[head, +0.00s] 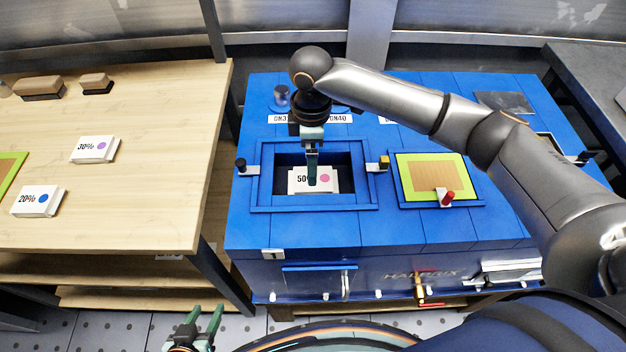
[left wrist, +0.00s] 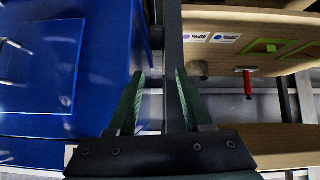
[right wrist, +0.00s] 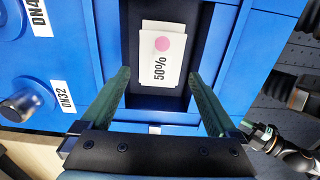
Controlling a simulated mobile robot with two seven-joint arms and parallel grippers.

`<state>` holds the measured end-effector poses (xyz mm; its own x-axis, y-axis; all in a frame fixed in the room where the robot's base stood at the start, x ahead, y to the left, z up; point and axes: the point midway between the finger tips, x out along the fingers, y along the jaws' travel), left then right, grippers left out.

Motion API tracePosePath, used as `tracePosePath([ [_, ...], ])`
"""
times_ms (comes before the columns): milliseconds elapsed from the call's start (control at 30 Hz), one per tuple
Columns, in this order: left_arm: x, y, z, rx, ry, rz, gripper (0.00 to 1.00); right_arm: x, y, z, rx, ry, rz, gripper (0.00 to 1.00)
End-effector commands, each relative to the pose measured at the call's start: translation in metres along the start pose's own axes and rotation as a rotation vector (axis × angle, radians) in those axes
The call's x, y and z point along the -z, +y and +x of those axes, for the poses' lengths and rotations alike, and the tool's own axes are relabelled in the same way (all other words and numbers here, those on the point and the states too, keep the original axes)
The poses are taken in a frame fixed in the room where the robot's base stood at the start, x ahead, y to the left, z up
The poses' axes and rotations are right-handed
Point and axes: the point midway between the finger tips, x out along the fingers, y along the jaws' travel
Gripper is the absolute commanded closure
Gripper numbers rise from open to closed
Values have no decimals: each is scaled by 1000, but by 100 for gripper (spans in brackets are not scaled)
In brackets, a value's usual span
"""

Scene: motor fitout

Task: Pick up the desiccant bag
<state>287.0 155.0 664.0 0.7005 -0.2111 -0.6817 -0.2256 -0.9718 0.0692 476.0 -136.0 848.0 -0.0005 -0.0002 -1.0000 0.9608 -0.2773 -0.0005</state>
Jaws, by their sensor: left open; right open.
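A white desiccant bag marked 50% with a pink dot (head: 325,181) lies in the open recess of the blue housing (head: 300,230); it also shows in the right wrist view (right wrist: 162,58). My right gripper (head: 312,183) is open and points down over this bag, its fingers apart. In the right wrist view the bag lies ahead, between the fingertips (right wrist: 160,76); contact cannot be told. White bags marked 30% (head: 95,149) and 20% (head: 38,201) lie on the wooden table. My left gripper (head: 206,318) is open and empty, low between table and housing.
The recess has raised blue walls, with a black knob (head: 241,165) and a yellow-topped clamp (head: 384,162) beside it. A yellow-green framed panel (head: 430,170) with a red-handled latch (head: 447,197) is to its right. The wooden table (head: 150,190) has free room on its right half.

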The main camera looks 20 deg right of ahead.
Motion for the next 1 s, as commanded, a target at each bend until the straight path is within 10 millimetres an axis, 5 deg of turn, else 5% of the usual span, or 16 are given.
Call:
tracePosePath([
  [467,3,0,6,-3,11,2,50,-3,-2,55,-1,-1,-1,5],
  [767,9,0,7,-4,22,4,50,-3,-2,59,-2,0,-1,5],
  [1000,8,0,7,-4,21,4,50,-3,-2,59,-2,0,-1,32],
])
